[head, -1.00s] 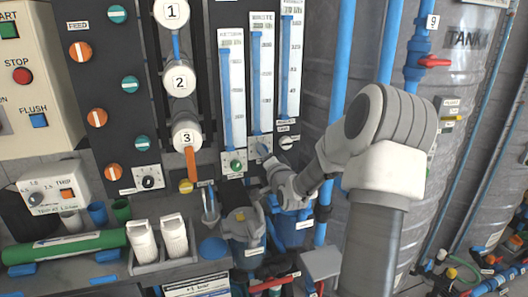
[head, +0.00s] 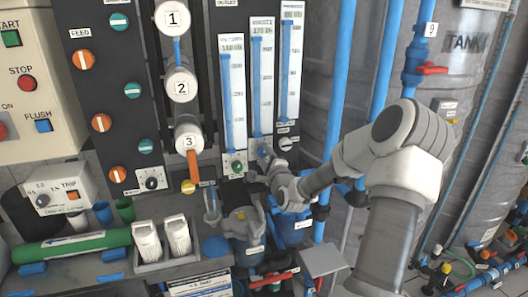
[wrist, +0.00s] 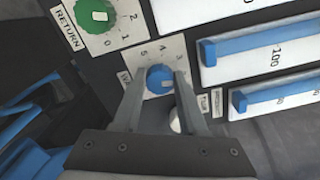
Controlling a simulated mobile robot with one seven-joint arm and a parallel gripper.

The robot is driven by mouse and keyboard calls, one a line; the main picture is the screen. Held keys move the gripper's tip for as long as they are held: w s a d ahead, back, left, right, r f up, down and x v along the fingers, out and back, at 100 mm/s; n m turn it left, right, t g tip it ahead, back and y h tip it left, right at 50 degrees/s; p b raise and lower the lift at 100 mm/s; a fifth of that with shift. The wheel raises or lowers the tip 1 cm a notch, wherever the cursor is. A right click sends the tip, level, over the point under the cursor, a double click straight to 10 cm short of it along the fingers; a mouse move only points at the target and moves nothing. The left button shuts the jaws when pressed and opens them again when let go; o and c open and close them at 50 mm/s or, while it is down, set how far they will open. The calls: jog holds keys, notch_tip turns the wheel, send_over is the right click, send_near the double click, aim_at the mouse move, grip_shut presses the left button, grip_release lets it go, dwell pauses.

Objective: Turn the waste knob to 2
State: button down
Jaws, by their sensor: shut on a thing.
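The blue knob (wrist: 160,78) sits on a small white plate with a dial scale; the numbers 3, 4 and 5 show around it in the wrist view. Its name label is mostly hidden behind a finger, and its exact setting is too small to read. My gripper (wrist: 158,80) is shut on the blue knob, with one finger on each side. In the head view my gripper (head: 264,156) is at the panel below the middle gauge, and the knob (head: 262,152) is mostly covered there.
A green knob (wrist: 96,14) labelled RETURN is just left of the blue one. A white knob (wrist: 176,122) is close by on the other side, partly behind a finger. Tall gauges (wrist: 265,45) rise above. Blue pipes (head: 340,90) stand beside my arm.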

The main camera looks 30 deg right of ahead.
jog(key=shift+m+p, duration=0.4)
jog(key=shift+m, duration=0.7)
jog(key=shift+c, duration=2.2)
grip_release()
jog(key=p+v, duration=0.1)
jog(key=v, duration=1.6)
jog(key=shift+s+p, duration=0.25)
jog(key=shift+p, duration=0.1)
